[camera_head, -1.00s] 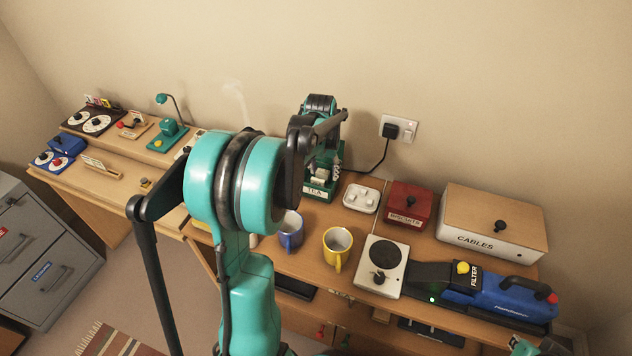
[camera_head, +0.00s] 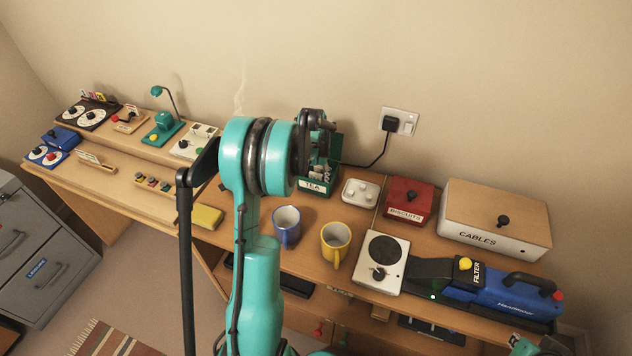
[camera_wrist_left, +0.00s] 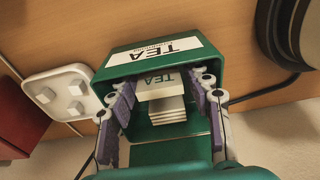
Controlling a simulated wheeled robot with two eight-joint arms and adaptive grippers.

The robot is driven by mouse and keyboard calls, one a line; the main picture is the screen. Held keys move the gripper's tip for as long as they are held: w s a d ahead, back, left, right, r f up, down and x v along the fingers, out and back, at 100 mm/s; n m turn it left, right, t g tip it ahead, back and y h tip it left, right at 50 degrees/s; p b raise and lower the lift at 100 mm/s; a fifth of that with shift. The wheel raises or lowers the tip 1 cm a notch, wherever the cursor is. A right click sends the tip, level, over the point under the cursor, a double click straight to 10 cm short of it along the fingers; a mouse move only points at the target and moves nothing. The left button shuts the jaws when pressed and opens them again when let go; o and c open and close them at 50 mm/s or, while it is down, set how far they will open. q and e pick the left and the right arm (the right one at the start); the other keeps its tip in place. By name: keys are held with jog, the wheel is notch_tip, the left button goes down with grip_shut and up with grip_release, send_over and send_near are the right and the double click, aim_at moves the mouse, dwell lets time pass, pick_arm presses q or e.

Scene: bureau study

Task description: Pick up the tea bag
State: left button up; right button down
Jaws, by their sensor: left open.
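The green tea box (camera_head: 314,186) with a white TEA label stands on the desk against the back in the head view. In the left wrist view the open tea box (camera_wrist_left: 118,66) shows a stack of pale tea bags (camera_wrist_left: 168,110) inside, the top one marked TEA. My left gripper (camera_wrist_left: 161,92) is open, its purple-padded fingers on either side of the stack; I cannot tell whether they touch it. In the head view its arm hides most of it. My right gripper (camera_head: 540,346) shows only in part at the bottom right corner; its jaws are unclear.
A blue mug (camera_head: 287,235) and a yellow mug (camera_head: 336,254) stand in front of the tea box. A black cable (camera_head: 374,158) runs behind.

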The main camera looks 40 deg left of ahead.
pick_arm(q)
jog(key=shift+r, duration=0.1)
jog(key=c, duration=0.4)
jog(key=shift+c, duration=0.2)
jog(key=shift+r, duration=0.1)
